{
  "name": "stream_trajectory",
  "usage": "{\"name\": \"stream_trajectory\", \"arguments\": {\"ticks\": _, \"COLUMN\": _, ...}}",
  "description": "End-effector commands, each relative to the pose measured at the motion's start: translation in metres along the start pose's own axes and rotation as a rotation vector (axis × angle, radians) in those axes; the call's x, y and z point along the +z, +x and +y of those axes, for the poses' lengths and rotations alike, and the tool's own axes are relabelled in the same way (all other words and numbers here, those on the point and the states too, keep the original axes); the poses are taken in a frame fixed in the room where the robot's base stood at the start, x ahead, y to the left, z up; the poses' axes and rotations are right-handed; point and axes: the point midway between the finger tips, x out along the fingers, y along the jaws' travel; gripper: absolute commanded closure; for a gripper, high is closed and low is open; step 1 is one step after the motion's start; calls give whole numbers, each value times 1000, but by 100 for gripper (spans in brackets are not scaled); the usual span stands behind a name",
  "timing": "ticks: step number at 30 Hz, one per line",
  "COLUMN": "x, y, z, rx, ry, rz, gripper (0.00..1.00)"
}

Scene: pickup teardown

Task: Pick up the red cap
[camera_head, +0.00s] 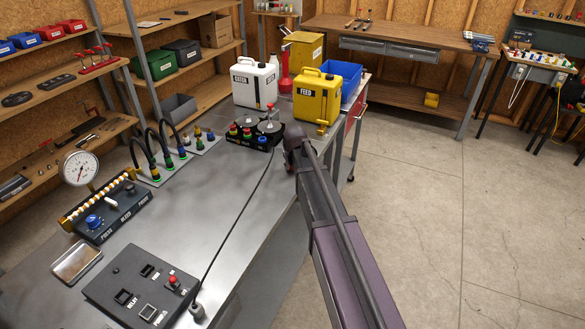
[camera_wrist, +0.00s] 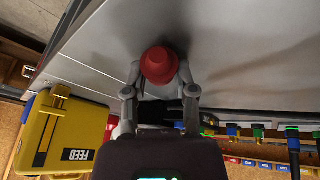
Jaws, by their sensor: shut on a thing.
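The red cap (camera_wrist: 160,66) is between the fingertips of my gripper (camera_wrist: 161,76) in the wrist view. The gripper is shut on it, with one grey finger on each side. The cap's round top and wider rim show; its underside is hidden. A grey metal surface (camera_wrist: 235,40) lies beyond it, and I cannot tell whether the cap touches anything there. In the head view my arm reaches up to the bench's right edge, and I cannot make out the gripper or the held cap.
The grey bench (camera_head: 190,215) carries a yellow FEED can (camera_head: 316,100), a white can (camera_head: 254,84), a black knobbed unit (camera_head: 255,143), hose connectors (camera_head: 165,168), a gauge (camera_head: 77,168) and a black control box (camera_head: 138,283). A cable crosses the bench. Floor (camera_head: 440,200) at right is clear.

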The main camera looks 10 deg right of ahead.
Motion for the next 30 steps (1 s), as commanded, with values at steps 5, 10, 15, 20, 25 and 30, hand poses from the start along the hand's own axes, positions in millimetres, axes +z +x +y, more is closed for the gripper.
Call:
{"name": "stream_trajectory", "arguments": {"ticks": 5, "x": 0, "y": 0, "z": 0, "rx": 0, "ry": 0, "rz": -1, "gripper": 83}}
{"name": "stream_trajectory", "arguments": {"ticks": 10, "x": 0, "y": -1, "z": 0, "rx": 0, "ry": 0, "rz": -1, "gripper": 84}}
{"name": "stream_trajectory", "arguments": {"ticks": 15, "x": -2, "y": -4, "z": 0, "rx": 0, "ry": 0, "rz": -1, "gripper": 84}}
{"name": "stream_trajectory", "arguments": {"ticks": 20, "x": -5, "y": -12, "z": 2, "rx": 0, "ry": 0, "rz": 0, "gripper": 84}}
{"name": "stream_trajectory", "arguments": {"ticks": 25, "x": -10, "y": -25, "z": 4, "rx": 0, "ry": -1, "rz": 0, "gripper": 84}}
{"name": "stream_trajectory", "arguments": {"ticks": 30, "x": -7, "y": -39, "z": 8, "rx": 0, "ry": 1, "rz": -1, "gripper": 84}}
